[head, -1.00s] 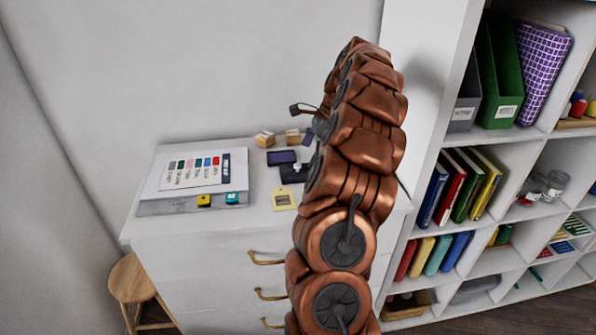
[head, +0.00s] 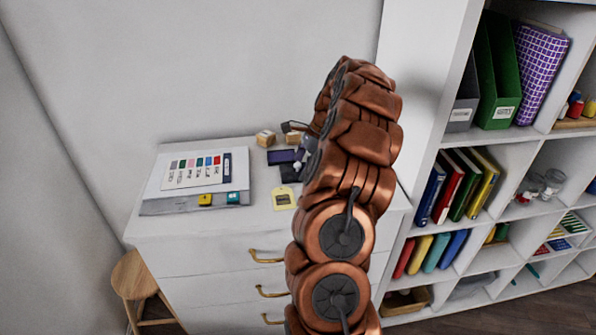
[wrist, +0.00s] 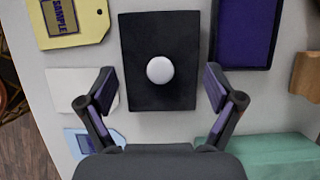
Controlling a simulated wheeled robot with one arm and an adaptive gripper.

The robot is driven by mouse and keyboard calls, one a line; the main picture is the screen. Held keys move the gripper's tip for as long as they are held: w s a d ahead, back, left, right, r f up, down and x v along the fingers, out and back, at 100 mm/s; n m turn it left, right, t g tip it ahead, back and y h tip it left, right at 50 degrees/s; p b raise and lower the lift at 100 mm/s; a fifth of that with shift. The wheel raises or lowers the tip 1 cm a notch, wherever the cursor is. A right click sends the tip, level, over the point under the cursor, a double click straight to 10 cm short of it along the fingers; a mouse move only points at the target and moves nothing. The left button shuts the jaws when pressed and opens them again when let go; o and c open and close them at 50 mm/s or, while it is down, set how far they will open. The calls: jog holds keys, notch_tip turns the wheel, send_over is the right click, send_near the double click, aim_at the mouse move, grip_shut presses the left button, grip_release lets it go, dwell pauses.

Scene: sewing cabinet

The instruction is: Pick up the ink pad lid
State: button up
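The ink pad lid (wrist: 137,33) is a flat black rectangle with a round white knob (wrist: 160,70) in its middle. In the head view the lid (head: 290,175) lies on the cabinet top, partly covered by my arm. My gripper (wrist: 160,84) is open in the wrist view, with one finger on each side of the lid and knob. Nothing is between the fingers but the knob and lid below; I cannot tell the height gap. The ink pad (wrist: 245,30) with its purple surface lies right of the lid in the wrist view.
A yellow sample tag (wrist: 72,22), a blue tag (wrist: 90,142), a teal block (wrist: 270,155) and a wooden block (wrist: 305,75) lie around the lid. In the head view a colour chart (head: 196,172) lies on the left of the white cabinet (head: 200,255). A filled shelf (head: 445,150) stands right.

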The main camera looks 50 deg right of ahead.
jog(key=c, duration=0.6)
